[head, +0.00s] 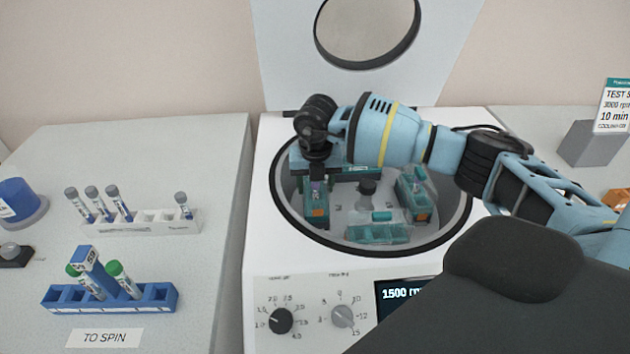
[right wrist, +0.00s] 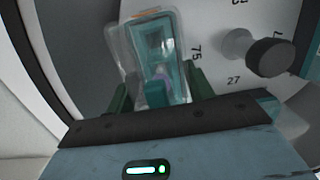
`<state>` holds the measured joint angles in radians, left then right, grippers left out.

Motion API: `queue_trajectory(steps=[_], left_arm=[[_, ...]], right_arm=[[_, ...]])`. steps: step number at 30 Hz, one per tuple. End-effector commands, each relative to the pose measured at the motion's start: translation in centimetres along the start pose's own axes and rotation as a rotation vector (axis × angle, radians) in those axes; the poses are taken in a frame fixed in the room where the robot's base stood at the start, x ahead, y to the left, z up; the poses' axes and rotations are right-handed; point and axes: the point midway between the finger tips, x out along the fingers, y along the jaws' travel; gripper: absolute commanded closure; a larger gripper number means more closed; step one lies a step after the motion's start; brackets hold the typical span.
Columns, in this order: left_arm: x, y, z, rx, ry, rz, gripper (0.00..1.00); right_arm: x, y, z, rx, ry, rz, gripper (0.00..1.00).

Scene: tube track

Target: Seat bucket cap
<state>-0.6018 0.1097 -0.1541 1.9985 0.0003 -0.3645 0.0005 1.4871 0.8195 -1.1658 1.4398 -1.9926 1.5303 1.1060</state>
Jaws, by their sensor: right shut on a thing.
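The centrifuge bowl (head: 282,215) is open, with teal buckets around its rotor. My right gripper (head: 318,172) reaches into the left side of the bowl, over the left bucket (head: 316,212). In the right wrist view its green fingers stand either side of a clear cap (right wrist: 124,50) and are shut on it. The cap is over the teal bucket (right wrist: 181,60), looks slightly askew to it, and a purple tube top shows there. Whether the cap is fully down cannot be told. The front bucket (head: 375,235) and right bucket (head: 420,207) show clear covers. My left gripper is out of view.
The rotor's dark centre knob (head: 367,190) stands close right of the gripper. The raised lid (head: 290,45) is behind. On the left bench stand a white rack (head: 150,222) and a blue rack (head: 160,297) with tubes. The bowl rim surrounds my wrist.

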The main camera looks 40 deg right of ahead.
Motion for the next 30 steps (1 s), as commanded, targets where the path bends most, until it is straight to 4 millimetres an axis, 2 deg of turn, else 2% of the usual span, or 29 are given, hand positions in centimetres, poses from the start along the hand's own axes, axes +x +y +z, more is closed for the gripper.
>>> queue_trajectory(steps=[11,30], left_arm=[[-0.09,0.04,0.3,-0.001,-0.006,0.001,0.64],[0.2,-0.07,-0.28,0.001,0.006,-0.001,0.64]], right_arm=[[0.22,0.0,-0.02,0.0,0.0,0.0,0.7],[1.15,-0.01,-0.13,0.0,-0.001,0.0,0.7]])
